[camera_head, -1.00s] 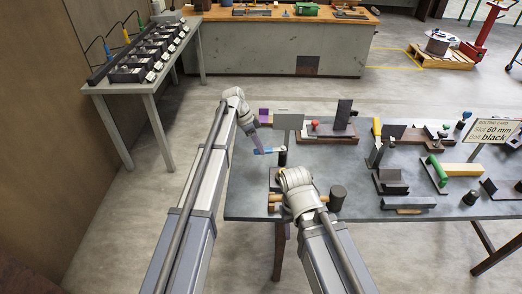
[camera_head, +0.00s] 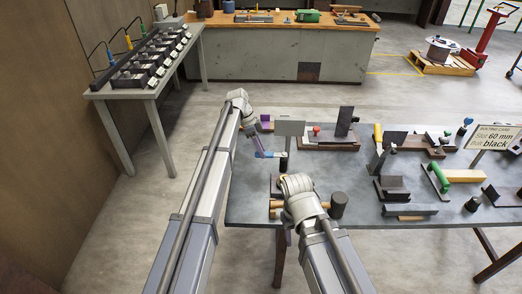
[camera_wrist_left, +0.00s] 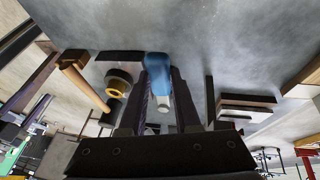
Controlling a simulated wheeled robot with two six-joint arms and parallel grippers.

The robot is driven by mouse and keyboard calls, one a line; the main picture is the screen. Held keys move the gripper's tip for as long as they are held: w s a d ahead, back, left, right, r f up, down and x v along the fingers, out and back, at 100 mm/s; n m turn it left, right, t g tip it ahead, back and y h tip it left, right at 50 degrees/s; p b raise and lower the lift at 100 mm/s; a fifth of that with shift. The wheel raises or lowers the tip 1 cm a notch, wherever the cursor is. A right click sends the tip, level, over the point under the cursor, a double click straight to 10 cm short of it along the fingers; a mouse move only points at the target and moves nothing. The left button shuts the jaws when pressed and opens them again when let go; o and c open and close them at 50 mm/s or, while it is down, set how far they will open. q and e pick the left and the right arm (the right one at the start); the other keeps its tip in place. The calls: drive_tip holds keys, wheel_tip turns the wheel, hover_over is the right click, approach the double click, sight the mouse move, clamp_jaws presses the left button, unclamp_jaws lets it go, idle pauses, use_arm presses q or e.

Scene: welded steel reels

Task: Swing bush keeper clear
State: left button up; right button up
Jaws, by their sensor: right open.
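My left gripper (camera_head: 270,154) is low over the left end of the grey table, by a small blue part. In the left wrist view, the blue part (camera_wrist_left: 157,68) with a pale tip lies between the two dark fingers. Whether they press on it is unclear. A dark flat bar (camera_wrist_left: 118,56) lies beside it; I cannot tell if they are joined or which is the bush keeper. A dark ring with a brass-coloured rim (camera_wrist_left: 118,84) stands nearby. My right gripper (camera_head: 288,237) is at the table's front edge, mostly hidden by its wrist.
A mallet (camera_head: 338,205) lies by the right wrist. A grey plate (camera_head: 291,128) stands behind the left gripper. Fixtures, a green-handled tool (camera_head: 438,175) and a bolting card (camera_head: 494,138) fill the table's right. Bare tabletop (camera_head: 335,168) lies between.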

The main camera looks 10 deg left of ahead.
use_arm(q)
drive_tip(key=o, duration=0.4)
drive_tip(key=p+v, duration=0.7)
drive_tip(key=v, duration=0.1)
drive_tip(key=shift+f, duration=0.1)
idle(0.4)
drive_tip(key=s+d+n+y, duration=0.1)
drive_tip(key=s+n, duration=0.3)
drive_tip(key=s, duration=0.8)
drive_tip(key=s+d+f+n+t+y, duration=0.1)
drive_tip(key=s+d+n+y, duration=0.1)
drive_tip(key=s, duration=1)
drive_tip(key=s+d+f+n+y, duration=0.1)
drive_tip(key=s+d+n+y, duration=0.1)
drive_tip(key=s+n, duration=0.5)
drive_tip(key=shift+s+t+y, duration=0.3)
drive_tip(key=shift+s+y, duration=0.2)
drive_tip(key=shift+s, duration=2)
